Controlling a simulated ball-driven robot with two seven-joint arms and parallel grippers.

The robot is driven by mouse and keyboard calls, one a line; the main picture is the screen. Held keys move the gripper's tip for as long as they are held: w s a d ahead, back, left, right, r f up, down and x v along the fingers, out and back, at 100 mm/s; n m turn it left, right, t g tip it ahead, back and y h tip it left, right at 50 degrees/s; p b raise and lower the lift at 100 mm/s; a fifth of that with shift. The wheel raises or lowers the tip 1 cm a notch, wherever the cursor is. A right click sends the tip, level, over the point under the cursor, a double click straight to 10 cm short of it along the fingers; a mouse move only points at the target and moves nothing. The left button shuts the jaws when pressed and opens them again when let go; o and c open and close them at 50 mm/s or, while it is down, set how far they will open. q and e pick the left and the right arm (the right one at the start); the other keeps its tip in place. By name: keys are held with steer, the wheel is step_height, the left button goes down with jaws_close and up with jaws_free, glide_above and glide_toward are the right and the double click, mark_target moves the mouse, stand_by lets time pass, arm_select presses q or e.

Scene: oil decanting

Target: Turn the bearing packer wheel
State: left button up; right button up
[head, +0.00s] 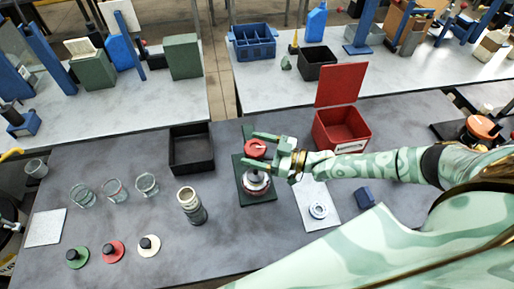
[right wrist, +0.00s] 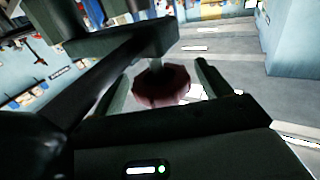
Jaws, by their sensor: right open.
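The bearing packer (head: 257,181) stands on a dark green base plate near the middle of the table, with a red wheel (head: 255,149) on top. My right gripper (head: 262,146) is at the wheel, its two green fingers apart, one on the far side and one near the wheel's right side. In the right wrist view the dark red wheel (right wrist: 161,84) sits between the open fingers. I cannot tell whether either finger touches it. My left gripper is not clearly in view.
A black tray (head: 191,165) and a grey canister (head: 191,207) stand left of the packer. An open red box (head: 341,137) stands behind my right arm. A bearing lies on a white sheet (head: 308,187) to the right. Glass jars (head: 115,191) and coloured lids (head: 113,251) are further left.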

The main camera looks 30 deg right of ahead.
steer(key=c, duration=1)
stand_by(1.3)
steer(key=o, duration=1)
steer(key=b+v, duration=0.2)
steer(key=v, duration=1.4)
steer(key=shift+s, duration=0.3)
